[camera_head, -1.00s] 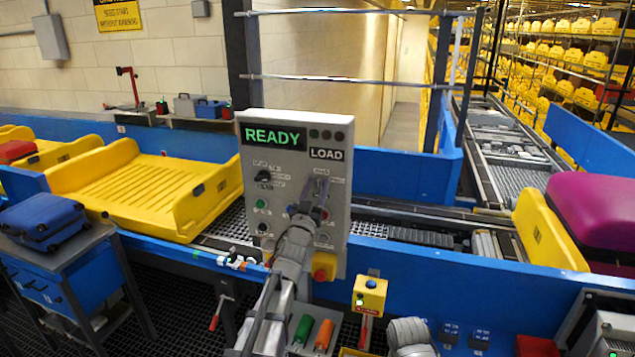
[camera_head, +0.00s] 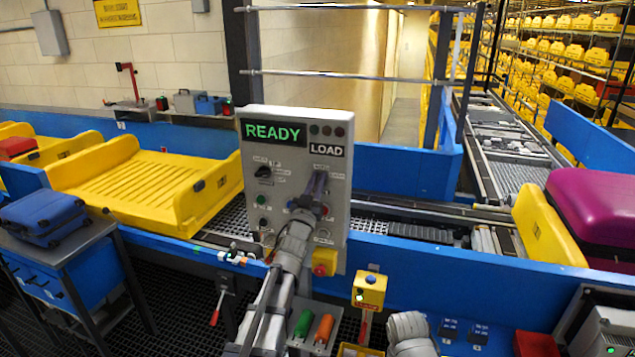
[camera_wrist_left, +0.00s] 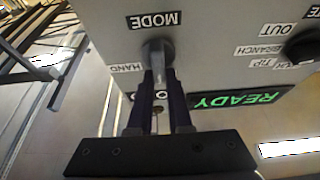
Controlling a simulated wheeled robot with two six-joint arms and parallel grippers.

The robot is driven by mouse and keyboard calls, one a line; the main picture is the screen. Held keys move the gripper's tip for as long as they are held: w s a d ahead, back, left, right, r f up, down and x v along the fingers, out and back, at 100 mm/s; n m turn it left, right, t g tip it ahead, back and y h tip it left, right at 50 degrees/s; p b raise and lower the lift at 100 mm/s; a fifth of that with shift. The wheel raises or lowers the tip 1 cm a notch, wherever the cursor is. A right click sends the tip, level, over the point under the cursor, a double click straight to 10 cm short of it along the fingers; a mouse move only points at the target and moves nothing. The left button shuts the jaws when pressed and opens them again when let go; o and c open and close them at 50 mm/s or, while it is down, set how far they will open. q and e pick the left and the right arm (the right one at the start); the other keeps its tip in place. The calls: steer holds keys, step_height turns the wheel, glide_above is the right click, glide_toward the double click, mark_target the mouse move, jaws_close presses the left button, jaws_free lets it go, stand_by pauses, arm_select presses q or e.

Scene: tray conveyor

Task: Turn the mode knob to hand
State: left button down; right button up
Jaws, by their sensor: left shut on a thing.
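The grey control panel (camera_head: 335,262) stands upright in the middle of the head view, with a green READY display (camera_head: 272,133) and a LOAD label. In the left wrist view, upside down, the mode knob (camera_wrist_left: 157,47) is a grey round knob below the MODE label (camera_wrist_left: 154,20). The HAND label (camera_wrist_left: 126,68) lies to its left, and another label below is mostly hidden by the fingers. My left gripper (camera_wrist_left: 158,84) is shut on the mode knob's grip, its dark fingers on either side. In the head view my left gripper (camera_head: 316,190) covers the knob.
A black selector (camera_head: 264,172) and small buttons sit left of the gripper on the panel. A red button on a yellow base (camera_head: 323,264) is below it. A yellow tray (camera_head: 135,183) lies left on the conveyor. A purple suitcase (camera_head: 598,215) is at right.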

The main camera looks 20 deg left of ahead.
arm_select(q)
steer(key=shift+f+m, duration=0.15)
steer(key=shift+m, duration=0.25)
steer(key=m+h, duration=0.1)
steer(key=m, duration=0.2)
steer(key=m+g+h+p, duration=0.1)
steer(key=m+h, duration=0.1)
steer(key=m, duration=0.2)
steer(key=m+g+h+p, duration=0.1)
steer(key=m+h, duration=0.1)
steer(key=m, duration=0.2)
steer(key=shift+d, duration=0.4)
steer(key=shift+f+m+g+h+p, duration=0.15)
steer(key=shift+m+g+h+p, duration=0.25)
steer(key=shift+m, duration=0.65)
steer(key=shift+f+m+g+h+p, duration=0.1)
steer(key=shift+m+g+h+p, duration=0.3)
steer(key=shift+m, duration=0.95)
